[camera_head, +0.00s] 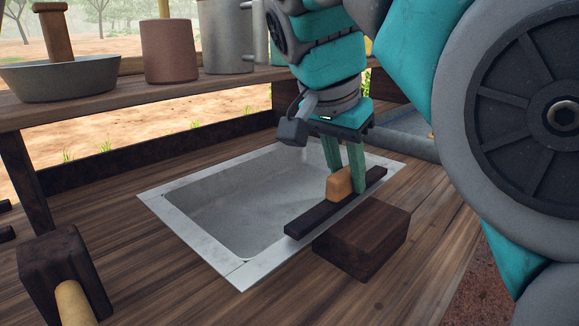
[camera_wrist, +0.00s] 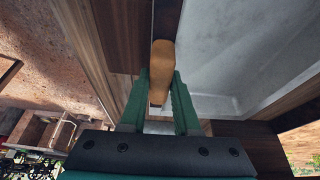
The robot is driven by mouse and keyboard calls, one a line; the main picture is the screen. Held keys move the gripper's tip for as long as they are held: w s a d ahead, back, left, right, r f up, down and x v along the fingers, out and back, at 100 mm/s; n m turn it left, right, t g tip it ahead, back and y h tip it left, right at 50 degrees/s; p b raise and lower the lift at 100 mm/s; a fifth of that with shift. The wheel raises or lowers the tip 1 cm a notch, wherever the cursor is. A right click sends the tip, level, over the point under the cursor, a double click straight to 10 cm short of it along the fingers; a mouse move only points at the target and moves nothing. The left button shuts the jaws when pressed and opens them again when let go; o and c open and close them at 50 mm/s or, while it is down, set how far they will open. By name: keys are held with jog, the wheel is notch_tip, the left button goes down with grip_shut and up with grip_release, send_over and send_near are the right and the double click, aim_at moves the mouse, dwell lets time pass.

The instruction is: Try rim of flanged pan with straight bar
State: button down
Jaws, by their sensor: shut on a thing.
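The flanged pan (camera_head: 185,229) is a grey metal tray with a wide flat rim, set on the wooden bench. The straight bar (camera_head: 305,225) is long and dark with a tan grip block (camera_head: 340,183) on top. It lies along the pan's right-hand rim, and I cannot tell whether it touches the rim all along. My gripper (camera_head: 347,180) points down with its green fingers shut on the grip block. In the wrist view, the fingers (camera_wrist: 160,95) stand on either side of the tan grip (camera_wrist: 162,65), and the pan (camera_wrist: 235,50) lies to the right.
A dark wooden block (camera_head: 362,240) stands beside the bar at the pan's near right. A mallet (camera_head: 65,275) lies at the front left. A shelf (camera_head: 120,88) at the back holds a bowl (camera_head: 60,80), a brown mug (camera_head: 166,50) and a grey metal pot (camera_head: 226,37).

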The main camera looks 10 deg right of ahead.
jog(key=shift+f, duration=0.2)
dwell(0.5)
jog(key=shift+f+b, duration=0.35)
jog(key=shift+b, duration=0.05)
jog(key=c, duration=0.6)
grip_release()
jog(key=shift+r, duration=0.1)
jog(key=shift+o, duration=0.2)
